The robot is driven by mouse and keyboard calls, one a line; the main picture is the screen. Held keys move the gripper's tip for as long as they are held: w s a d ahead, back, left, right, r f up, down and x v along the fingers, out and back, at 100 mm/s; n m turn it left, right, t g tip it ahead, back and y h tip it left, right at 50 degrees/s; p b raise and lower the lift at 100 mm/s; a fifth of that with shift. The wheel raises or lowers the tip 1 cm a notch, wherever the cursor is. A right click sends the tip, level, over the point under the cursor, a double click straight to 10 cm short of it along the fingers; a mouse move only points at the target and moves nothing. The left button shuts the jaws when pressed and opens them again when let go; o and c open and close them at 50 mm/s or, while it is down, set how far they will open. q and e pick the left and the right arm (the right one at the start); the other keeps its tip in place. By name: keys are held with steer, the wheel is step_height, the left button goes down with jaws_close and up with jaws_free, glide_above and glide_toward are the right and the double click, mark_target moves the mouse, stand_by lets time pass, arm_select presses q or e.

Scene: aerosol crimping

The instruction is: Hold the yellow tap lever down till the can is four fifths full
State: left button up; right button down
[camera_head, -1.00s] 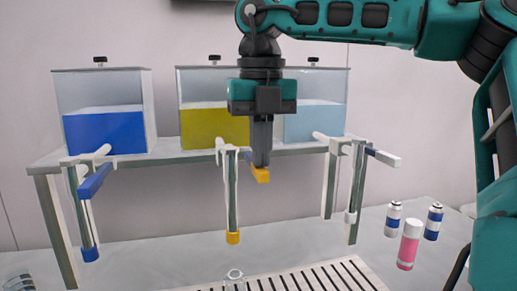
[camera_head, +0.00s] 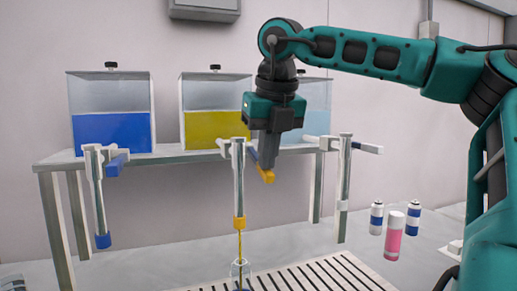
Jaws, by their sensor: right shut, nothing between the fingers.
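The yellow tap lever (camera_head: 266,176) sticks out from the middle tap (camera_head: 238,180), below the tank of yellow liquid (camera_head: 213,129). My right gripper (camera_head: 269,158) is shut and empty, pointing down, with its fingertips against the lever, which slopes down toward its yellow end. A thin yellow stream (camera_head: 240,246) runs from the tap's yellow nozzle (camera_head: 239,222). Below it stands the can (camera_head: 240,270), with a see-through upper part; its lower part is cut off by the picture edge. I cannot tell its fill level. My left gripper is not in view.
A blue-lever tap (camera_head: 97,190) hangs at left and a white-lever tap (camera_head: 345,185) at right, both on the tank shelf (camera_head: 180,152). A pink can (camera_head: 394,238) and two blue-and-white cans (camera_head: 376,219) stand at right. A slotted drip grate (camera_head: 310,272) lies in front.

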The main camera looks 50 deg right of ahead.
steer(key=shift+f+b, duration=0.35)
steer(key=shift+f, duration=0.1)
steer(key=shift+f+b, duration=0.15)
steer(key=shift+b, duration=0.25)
steer(key=shift+f+t+h+b, duration=0.35)
steer(key=shift+t+b, duration=0.25)
steer(key=shift+b, duration=0.25)
steer(key=shift+d+f+t+h+b, duration=0.1)
steer(key=shift+f+t+h+b, duration=0.25)
steer(key=shift+b, duration=0.85)
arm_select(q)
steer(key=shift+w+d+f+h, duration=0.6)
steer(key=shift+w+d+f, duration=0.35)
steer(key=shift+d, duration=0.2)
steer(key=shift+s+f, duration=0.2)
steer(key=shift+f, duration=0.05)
arm_select(e)
steer(key=shift+f, duration=0.15)
steer(key=shift+f, duration=0.1)
